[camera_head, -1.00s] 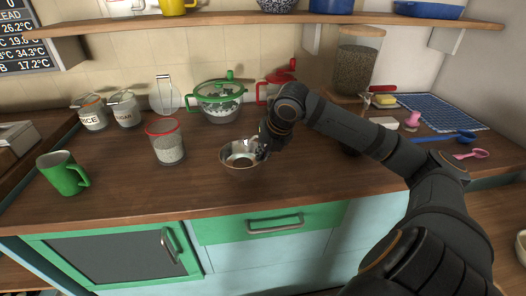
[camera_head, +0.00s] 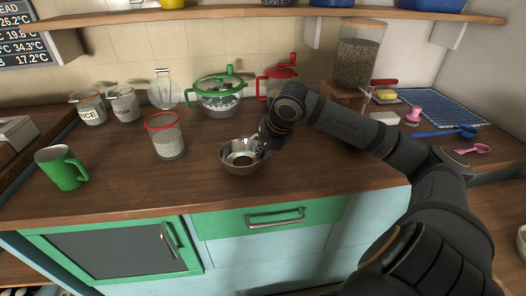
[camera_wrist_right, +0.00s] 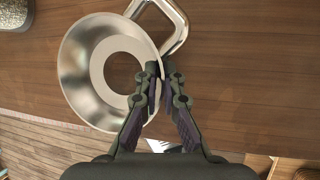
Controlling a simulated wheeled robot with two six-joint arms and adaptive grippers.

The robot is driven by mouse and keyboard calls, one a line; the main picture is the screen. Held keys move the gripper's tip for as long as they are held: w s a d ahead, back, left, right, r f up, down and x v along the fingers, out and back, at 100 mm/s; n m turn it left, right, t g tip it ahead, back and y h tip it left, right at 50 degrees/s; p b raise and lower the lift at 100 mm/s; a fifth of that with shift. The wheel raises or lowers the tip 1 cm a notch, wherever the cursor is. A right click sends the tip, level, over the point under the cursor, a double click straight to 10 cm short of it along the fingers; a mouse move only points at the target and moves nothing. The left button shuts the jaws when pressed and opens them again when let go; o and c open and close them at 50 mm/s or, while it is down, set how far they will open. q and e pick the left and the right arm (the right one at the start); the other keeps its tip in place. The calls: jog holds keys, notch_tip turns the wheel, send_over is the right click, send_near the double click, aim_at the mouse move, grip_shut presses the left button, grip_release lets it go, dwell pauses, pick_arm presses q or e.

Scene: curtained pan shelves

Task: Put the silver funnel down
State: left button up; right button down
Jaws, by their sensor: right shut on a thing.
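The silver funnel (camera_head: 238,160) is a wide metal bowl shape at the middle of the wooden counter, near its front edge. In the right wrist view the funnel (camera_wrist_right: 84,76) has a round opening in its middle and a square-cornered metal handle at the top. My right gripper (camera_head: 264,150) is shut on the funnel's right rim; the right wrist view shows the fingertips (camera_wrist_right: 155,72) pinching the rim. The funnel looks level and at or just above the counter; I cannot tell whether it touches. My left gripper is not in view.
A red-rimmed jar (camera_head: 166,137) stands left of the funnel and a green mug (camera_head: 62,168) farther left. A green-handled pot (camera_head: 217,97) and red pot (camera_head: 279,80) stand behind. Blue and pink spoons lie at the right. The counter in front of the jar is clear.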

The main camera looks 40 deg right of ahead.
jog(key=shift+f, duration=0.25)
jog(key=c, duration=1.4)
grip_release()
jog(key=c, duration=0.4)
